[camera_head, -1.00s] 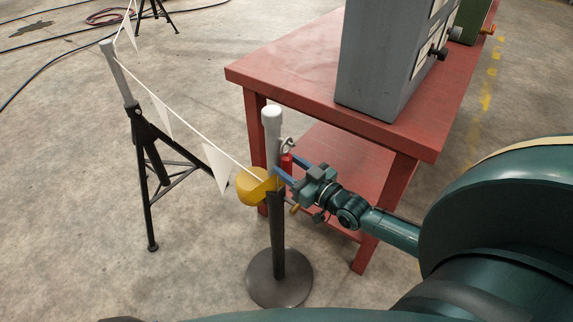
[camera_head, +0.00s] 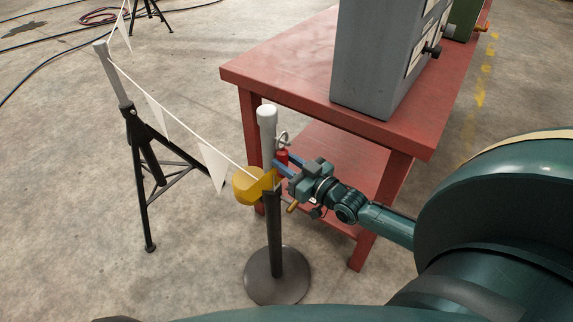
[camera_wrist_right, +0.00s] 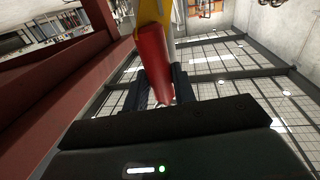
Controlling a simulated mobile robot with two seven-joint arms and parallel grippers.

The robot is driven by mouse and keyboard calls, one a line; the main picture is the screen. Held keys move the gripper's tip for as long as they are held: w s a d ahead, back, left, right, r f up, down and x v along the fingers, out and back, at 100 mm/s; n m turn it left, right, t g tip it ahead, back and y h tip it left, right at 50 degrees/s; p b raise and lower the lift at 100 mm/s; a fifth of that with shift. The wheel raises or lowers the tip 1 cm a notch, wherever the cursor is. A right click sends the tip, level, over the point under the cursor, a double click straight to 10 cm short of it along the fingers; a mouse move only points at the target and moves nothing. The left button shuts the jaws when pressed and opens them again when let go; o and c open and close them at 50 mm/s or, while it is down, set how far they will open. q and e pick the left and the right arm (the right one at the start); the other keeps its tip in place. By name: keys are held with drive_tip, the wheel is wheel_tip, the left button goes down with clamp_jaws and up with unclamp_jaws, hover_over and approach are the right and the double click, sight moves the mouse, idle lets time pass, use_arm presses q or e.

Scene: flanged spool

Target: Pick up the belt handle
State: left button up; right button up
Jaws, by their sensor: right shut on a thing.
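The belt handle is a red cylinder (camera_head: 282,157) beside the upper part of a post with a pale top (camera_head: 267,125). A yellow housing (camera_head: 249,186) is at the post, and the white pennant line runs up to it. My right gripper (camera_head: 282,169) comes in from the right with its blue fingers at the handle, and it is shut on it. In the right wrist view the red handle (camera_wrist_right: 153,65) stands between the dark fingers, with a yellow part beyond it. Part of the grip is hidden there. My left gripper is not in view.
A red table (camera_head: 290,75) stands behind the post and carries a grey cabinet (camera_head: 375,60). A black tripod (camera_head: 150,165) with a grey post holds the line's far end at left. The round post base (camera_head: 278,277) rests on open concrete floor.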

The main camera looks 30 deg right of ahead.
drive_tip(key=p+v, duration=0.1)
drive_tip(key=v, duration=1.7)
